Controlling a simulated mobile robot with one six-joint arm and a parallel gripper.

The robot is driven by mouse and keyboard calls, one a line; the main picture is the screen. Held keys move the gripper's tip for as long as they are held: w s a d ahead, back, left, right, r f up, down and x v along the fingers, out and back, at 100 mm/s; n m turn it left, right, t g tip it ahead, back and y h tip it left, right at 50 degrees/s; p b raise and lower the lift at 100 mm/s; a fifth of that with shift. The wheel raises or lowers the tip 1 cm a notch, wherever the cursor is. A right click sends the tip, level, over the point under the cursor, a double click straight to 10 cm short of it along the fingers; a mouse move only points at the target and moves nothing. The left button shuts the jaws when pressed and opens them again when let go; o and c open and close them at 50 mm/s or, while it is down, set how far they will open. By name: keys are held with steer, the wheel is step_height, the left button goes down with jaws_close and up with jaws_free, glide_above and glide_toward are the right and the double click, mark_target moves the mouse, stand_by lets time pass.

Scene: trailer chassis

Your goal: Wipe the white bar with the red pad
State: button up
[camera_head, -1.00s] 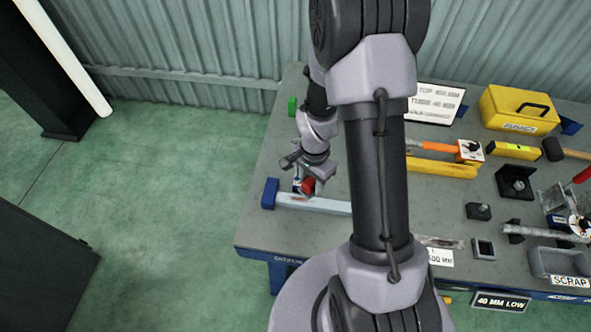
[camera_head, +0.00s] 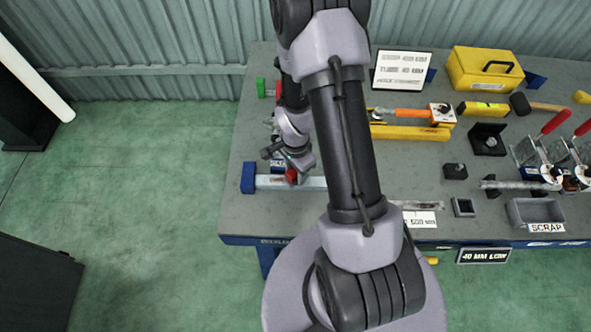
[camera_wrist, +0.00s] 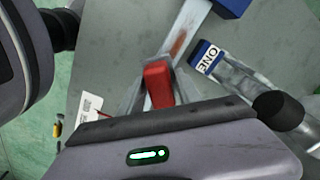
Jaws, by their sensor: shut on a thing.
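The white bar (camera_head: 318,183) lies along the bench's front left, its left end at a blue block (camera_head: 248,178). My gripper (camera_head: 288,170) is over the bar, near that end. In the wrist view my gripper (camera_wrist: 159,92) is shut on the red pad (camera_wrist: 158,82), one finger on each side. The pad also shows as a small red patch in the head view (camera_head: 291,176). It covers part of the white bar (camera_wrist: 194,17); I cannot tell whether it touches. A brown smear (camera_wrist: 178,43) shows on the bar, between the pad and the blue block (camera_wrist: 233,5).
A blue label reading ONE (camera_wrist: 207,57) is on a part beside the bar. A yellow toolbox (camera_head: 485,68), a yellow level (camera_head: 482,109), an orange-handled tool (camera_head: 405,113) and a scrap bin (camera_head: 537,210) stand to the right.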

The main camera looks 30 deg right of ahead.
steer(key=shift+f+b, duration=1)
steer(key=shift+b, duration=0.05)
stand_by(0.4)
